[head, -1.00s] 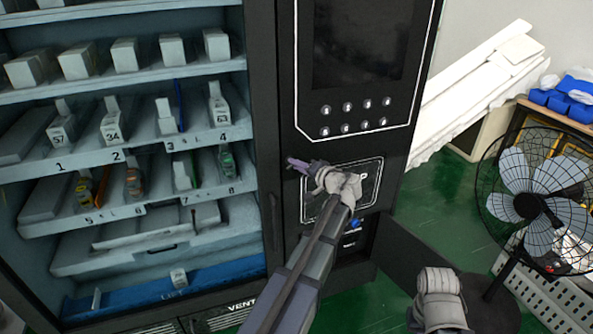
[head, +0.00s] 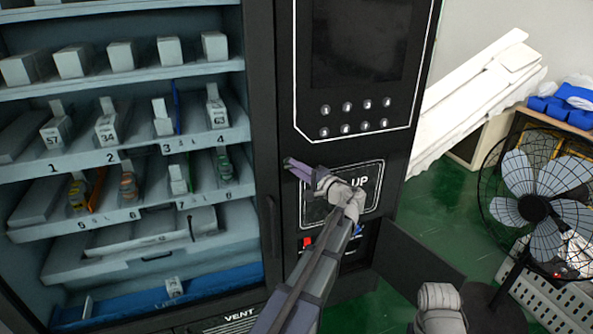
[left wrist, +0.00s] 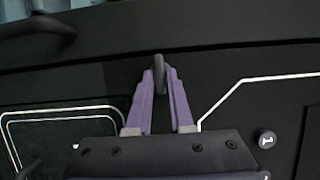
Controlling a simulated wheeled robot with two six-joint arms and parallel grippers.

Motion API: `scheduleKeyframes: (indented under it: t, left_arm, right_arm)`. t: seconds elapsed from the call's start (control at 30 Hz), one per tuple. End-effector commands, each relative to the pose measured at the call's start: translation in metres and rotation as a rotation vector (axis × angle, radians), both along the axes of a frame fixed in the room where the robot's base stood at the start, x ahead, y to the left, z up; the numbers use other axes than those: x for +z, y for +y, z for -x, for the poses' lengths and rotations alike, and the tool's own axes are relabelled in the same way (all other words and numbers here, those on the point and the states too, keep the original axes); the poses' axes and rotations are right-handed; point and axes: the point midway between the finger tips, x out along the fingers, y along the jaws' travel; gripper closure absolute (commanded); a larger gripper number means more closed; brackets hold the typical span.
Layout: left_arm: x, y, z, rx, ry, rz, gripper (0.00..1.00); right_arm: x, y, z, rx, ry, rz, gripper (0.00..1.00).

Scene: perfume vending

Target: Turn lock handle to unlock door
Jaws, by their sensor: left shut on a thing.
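The black vending machine (head: 262,110) stands in front of me, its front panel at the right of the shelves. My left gripper (head: 288,163) is at the panel's left edge, above the pick-up flap. In the left wrist view, the purple fingers of the left gripper (left wrist: 159,85) are closed on a small dark grey lock handle (left wrist: 160,64). The handle stands out from the black panel between the fingertips. In the head view the fingers hide it. Part of my right arm shows at the bottom right; its gripper is out of view.
Shelves (head: 130,160) with several small boxes and bottles fill the left side. A long vertical door handle (head: 271,225) is below the gripper. Several round buttons (head: 347,127) are on the panel. A fan (head: 532,208) stands at the right on a green floor.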

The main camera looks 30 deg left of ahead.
Motion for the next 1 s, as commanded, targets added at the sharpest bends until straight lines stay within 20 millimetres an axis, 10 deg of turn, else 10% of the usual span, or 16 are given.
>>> scheduleKeyframes:
  t: [0.4, 0.43, 0.67, 1.0]
  left_arm:
    - [-0.0013, -0.0006, 0.0008, 0.000, 0.003, 0.002, 1.00]
    - [-0.0013, -0.0006, 0.0007, 0.000, 0.003, 0.002, 0.78]
    - [-0.0007, -0.0003, 0.0004, 0.000, 0.003, -0.001, 0.52]
    - [-0.0003, -0.0049, 0.0017, -0.001, 0.003, -0.002, 0.50]
  right_arm:
    - [-0.0007, 0.0000, 0.0000, 0.000, 0.000, 0.000, 1.00]
    - [-0.0007, 0.0000, 0.0000, 0.000, 0.000, 0.000, 1.00]
    - [-0.0006, 0.0000, 0.0000, 0.000, 0.000, 0.000, 1.00]
    - [-0.0005, 0.0000, 0.0000, 0.000, 0.000, 0.000, 1.00]
